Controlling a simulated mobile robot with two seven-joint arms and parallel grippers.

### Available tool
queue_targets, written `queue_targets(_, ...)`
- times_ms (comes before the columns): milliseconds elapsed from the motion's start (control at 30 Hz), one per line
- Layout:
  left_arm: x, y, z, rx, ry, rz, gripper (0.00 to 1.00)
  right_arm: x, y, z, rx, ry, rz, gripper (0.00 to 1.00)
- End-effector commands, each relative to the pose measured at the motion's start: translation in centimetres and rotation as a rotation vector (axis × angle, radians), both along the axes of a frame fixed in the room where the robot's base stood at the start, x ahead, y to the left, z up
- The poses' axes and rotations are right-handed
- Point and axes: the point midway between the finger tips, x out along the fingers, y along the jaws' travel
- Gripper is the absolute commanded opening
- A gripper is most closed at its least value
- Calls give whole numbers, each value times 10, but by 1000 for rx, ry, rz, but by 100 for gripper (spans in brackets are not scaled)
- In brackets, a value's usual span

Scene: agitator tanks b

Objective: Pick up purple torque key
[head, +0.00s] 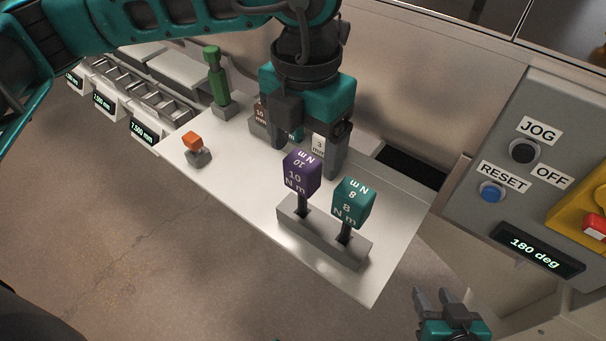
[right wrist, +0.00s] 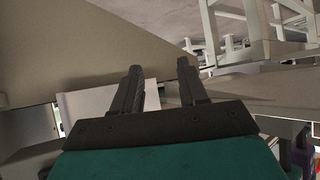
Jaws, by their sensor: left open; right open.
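The purple torque key (head: 301,174), marked 10 N m, stands upright in a grey holder (head: 325,232) on the white table. A teal torque key (head: 352,203), marked 8 N m, stands beside it to the right in the same holder. My left gripper (head: 308,160) is open, pointing down just behind the purple key in the head view. I cannot tell whether it touches the key. My right gripper (head: 440,292) is open and empty, off the table's right front corner. It also shows open in the right wrist view (right wrist: 160,80).
Partly hidden blocks, one marked 10 mm (head: 260,115) and one marked 3 mm (head: 318,147), stand behind my left gripper. A green tool (head: 216,78) and an orange-topped knob (head: 193,142) are at left. A control panel (head: 535,120) stands at right. The table's front left is clear.

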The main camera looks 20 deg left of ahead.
Motion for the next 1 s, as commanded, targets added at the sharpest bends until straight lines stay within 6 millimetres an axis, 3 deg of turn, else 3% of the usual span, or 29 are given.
queue_targets(233, 1, 2, -21, 1, 1, 0, 81, 2, 2, 2, 4, -8, 3, 43)
queue_targets(500, 3, 6, -59, 0, 2, -1, 81, 8, 3, 5, 6, -24, 3, 43)
queue_targets(800, 3, 6, -65, -1, -1, -2, 81, 10, 3, 7, 7, -28, 3, 43)
queue_targets(1000, 3, 6, -64, -1, 0, -1, 64, 10, 3, 7, 7, -27, 3, 43)
